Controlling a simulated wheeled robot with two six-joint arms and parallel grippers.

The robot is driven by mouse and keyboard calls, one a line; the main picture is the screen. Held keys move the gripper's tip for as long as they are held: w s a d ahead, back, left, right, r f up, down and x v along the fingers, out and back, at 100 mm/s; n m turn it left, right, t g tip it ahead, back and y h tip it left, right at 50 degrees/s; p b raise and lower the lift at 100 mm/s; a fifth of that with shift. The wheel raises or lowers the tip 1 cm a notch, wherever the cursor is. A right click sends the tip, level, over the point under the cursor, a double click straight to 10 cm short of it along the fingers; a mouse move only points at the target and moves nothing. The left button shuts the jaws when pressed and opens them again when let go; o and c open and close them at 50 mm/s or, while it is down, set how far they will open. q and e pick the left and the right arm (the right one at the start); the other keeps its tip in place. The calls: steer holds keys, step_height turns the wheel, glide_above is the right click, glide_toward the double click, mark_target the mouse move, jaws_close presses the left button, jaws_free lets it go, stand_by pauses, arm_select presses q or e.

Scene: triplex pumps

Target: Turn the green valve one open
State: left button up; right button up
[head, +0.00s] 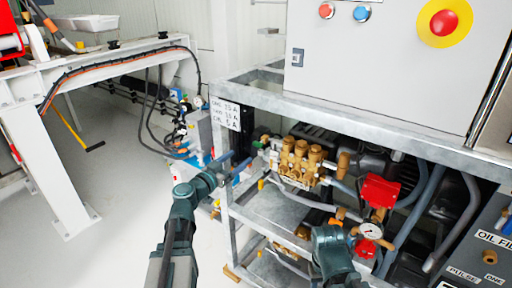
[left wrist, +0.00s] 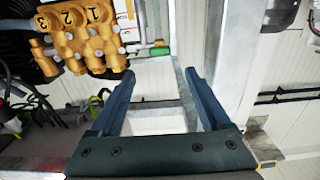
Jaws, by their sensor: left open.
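In the left wrist view a small green valve handle (left wrist: 160,50) sits at the end of a thin fitting beside the brass pump block (left wrist: 82,40), whose caps are numbered 1, 2 and 3. My left gripper (left wrist: 160,74) is open, with the green handle just beyond its fingertips, towards the left one, and nothing between the fingers. In the head view my left gripper (head: 238,162) is at the left side of the frame, just left of the brass pump block (head: 300,162). The green handle is too small to make out there. My right arm shows at the bottom; its fingers are not clear.
A grey metal frame (head: 272,212) surrounds the pump, with an upright near my left gripper. A control cabinet (head: 385,60) with a red emergency button stands above. A red box (head: 380,190) and pressure gauge (head: 371,231) are to the right.

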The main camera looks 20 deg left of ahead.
mark_target(256, 145)
arm_select(q)
steer(key=x, duration=1)
steer(key=shift+w+d+f, duration=0.1)
steer(key=shift+w, duration=0.2)
jaws_close()
